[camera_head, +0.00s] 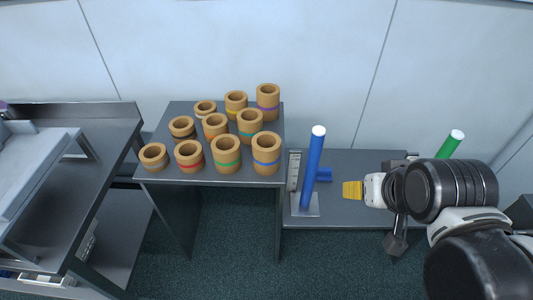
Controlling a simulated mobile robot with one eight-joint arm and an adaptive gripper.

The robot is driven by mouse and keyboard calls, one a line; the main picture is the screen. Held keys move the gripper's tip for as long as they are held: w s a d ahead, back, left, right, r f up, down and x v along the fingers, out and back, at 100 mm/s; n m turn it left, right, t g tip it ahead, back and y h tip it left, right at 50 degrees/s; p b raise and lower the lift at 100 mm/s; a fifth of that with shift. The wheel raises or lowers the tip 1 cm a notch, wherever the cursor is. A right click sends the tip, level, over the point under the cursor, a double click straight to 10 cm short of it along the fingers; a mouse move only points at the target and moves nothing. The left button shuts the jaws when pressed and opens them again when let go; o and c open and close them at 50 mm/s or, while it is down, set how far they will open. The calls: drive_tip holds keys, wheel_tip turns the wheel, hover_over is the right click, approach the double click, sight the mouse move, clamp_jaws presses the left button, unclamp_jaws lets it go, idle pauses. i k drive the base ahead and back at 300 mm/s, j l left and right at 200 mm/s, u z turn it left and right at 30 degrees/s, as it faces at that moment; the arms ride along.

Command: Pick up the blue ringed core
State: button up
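The blue ringed core (266,158) is a short tan hollow cylinder with a blue band. It stands upright at the front right corner of the dark table, among several similar cores. My gripper (352,190) shows its yellow end to the right of this core, beyond the blue post, and is apart from the core. The frame does not show whether its fingers are open or shut. No core is seen at its tip.
Cores with green (226,157), red (189,158), teal (249,126) and purple (268,103) bands stand close by. A tall blue post (313,168) rises from a lower table, between core and gripper. A green post (449,145) is farther right. A grey rack (80,130) stands left.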

sight(265, 145)
drive_tip(key=z, duration=1)
drive_tip(key=u, duration=0.4)
drive_tip(key=j+u, duration=0.15)
drive_tip(key=u, duration=0.6)
drive_tip(key=j+u, duration=0.1)
drive_tip(key=u, duration=0.25)
